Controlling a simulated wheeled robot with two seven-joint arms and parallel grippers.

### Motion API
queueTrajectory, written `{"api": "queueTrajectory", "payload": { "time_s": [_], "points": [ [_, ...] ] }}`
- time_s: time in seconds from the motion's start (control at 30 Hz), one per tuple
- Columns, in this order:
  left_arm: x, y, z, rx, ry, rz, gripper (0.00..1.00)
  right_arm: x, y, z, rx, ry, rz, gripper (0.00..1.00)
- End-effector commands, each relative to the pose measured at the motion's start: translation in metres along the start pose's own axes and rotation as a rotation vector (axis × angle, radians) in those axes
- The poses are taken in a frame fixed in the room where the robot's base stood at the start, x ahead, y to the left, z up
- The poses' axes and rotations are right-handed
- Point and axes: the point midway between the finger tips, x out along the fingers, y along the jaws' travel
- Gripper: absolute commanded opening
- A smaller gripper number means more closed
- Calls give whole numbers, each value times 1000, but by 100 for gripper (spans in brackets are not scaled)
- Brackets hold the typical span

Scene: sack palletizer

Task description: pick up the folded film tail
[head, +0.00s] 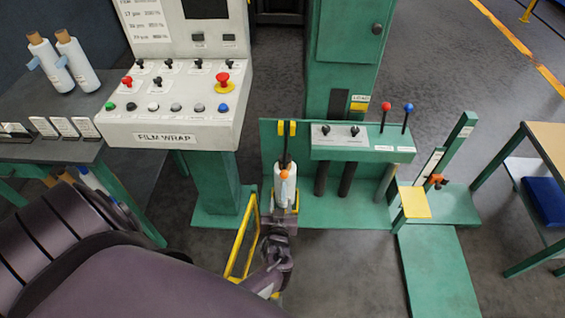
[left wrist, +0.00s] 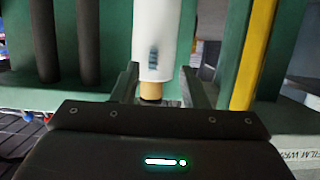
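A white film roll (head: 284,190) with an orange tip hangs upright at the green wrapper stand. My left gripper (head: 285,207) is at its lower end. In the left wrist view the white roll (left wrist: 170,30) has a tan core end and stands between and beyond the two spread fingers (left wrist: 162,88). A small blue-grey patch (left wrist: 153,58), seemingly the folded film tail, lies on the roll's face. The fingers look open, with no clear grip on the tail. The tail cannot be made out in the head view. My right gripper is not in view.
A yellow rail (head: 241,240) stands just left of my left gripper. The FILM WRAP panel (head: 170,120) is at the left, with two spare rolls (head: 78,62) on a grey table. A lever box (head: 360,143) with dark posts is to the right. A green floor plate (head: 437,270) lies at lower right.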

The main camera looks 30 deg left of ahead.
Motion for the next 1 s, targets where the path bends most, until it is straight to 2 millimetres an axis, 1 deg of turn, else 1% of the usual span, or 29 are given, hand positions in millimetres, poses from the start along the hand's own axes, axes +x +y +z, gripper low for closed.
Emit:
{"api": "queueTrajectory", "payload": {
  "time_s": [0.03,0.17,0.4,0.5,0.6,0.77,0.8,0.83,1.0],
  "points": [
    [8,0,3,0,1,0,40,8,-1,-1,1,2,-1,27],
    [22,2,3,-1,2,0,40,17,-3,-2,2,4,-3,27],
    [56,8,6,0,2,0,40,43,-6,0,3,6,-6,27],
    [67,8,4,1,1,0,40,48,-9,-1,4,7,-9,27],
    [70,8,2,1,-1,0,40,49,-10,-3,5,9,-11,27],
    [70,8,1,0,-1,0,40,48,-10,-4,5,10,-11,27],
    [69,8,1,0,-1,0,39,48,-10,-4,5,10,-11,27],
    [69,8,1,0,-1,0,35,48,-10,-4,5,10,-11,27],
    [69,8,1,0,-1,0,13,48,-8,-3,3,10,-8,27]
  ]
}}
